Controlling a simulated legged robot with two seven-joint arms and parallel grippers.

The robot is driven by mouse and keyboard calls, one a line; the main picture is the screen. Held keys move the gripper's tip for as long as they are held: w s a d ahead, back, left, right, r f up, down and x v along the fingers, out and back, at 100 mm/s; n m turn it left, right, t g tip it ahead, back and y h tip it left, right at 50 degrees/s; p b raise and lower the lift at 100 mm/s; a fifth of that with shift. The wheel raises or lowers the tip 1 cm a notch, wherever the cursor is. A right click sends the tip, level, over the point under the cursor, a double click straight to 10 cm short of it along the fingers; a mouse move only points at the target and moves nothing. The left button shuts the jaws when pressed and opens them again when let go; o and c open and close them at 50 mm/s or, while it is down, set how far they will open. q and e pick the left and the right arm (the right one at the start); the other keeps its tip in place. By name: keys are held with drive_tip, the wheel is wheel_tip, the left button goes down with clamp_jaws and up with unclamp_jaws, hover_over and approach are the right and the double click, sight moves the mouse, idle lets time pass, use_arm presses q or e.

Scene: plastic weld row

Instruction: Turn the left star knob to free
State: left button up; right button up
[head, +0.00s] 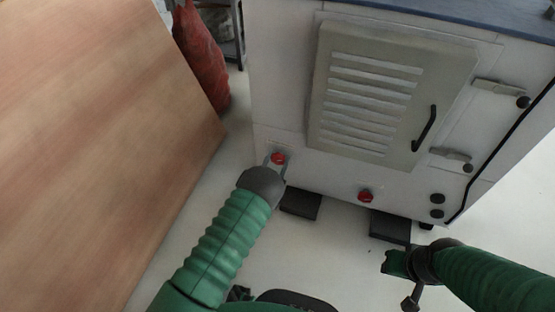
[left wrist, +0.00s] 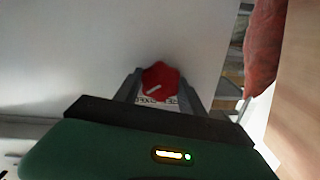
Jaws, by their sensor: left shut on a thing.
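The left star knob (head: 278,158) is red and sits low on the front of the white cabinet. It also shows in the left wrist view (left wrist: 160,80), with a pale pointer mark slanting across its face and a partly hidden printed label below it. My left gripper (head: 276,163) is shut on this knob, with one finger on each side of it. A second red knob (head: 365,196) sits farther right on the cabinet, with nothing touching it. My right gripper (head: 398,278) is at the lower right, away from the cabinet; its jaw opening is unclear.
The white cabinet (head: 285,75) has a louvred door panel (head: 390,90) with a black handle (head: 424,128), latches and black round fittings at right. A wooden board (head: 100,130) fills the left side. A red bag-like object (head: 203,60) stands behind it. Dark feet support the cabinet.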

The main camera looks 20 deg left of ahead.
use_arm(q)
drive_tip(key=n+p, duration=0.2)
drive_tip(key=n, duration=0.1)
drive_tip(key=shift+a+r, duration=0.1)
drive_tip(key=n+p, duration=0.1)
drive_tip(key=n, duration=0.1)
drive_tip(key=shift+n, duration=0.4)
drive_tip(key=n+p, duration=0.1)
drive_tip(key=n, duration=0.2)
drive_tip(key=shift+a+n+p, duration=0.1)
drive_tip(key=shift+n+p, duration=0.2)
drive_tip(key=shift+p, duration=0.05)
drive_tip(key=n, duration=0.3)
drive_tip(key=shift+f+n+p, duration=0.2)
drive_tip(key=shift+n+p, duration=0.2)
drive_tip(key=n, duration=0.9)
drive_tip(key=shift+s+a+f+n, duration=0.1)
drive_tip(key=shift+f+n, duration=0.2)
drive_tip(key=shift+n, duration=0.1)
drive_tip(key=o, duration=1.2)
drive_tip(key=shift+o, duration=0.8)
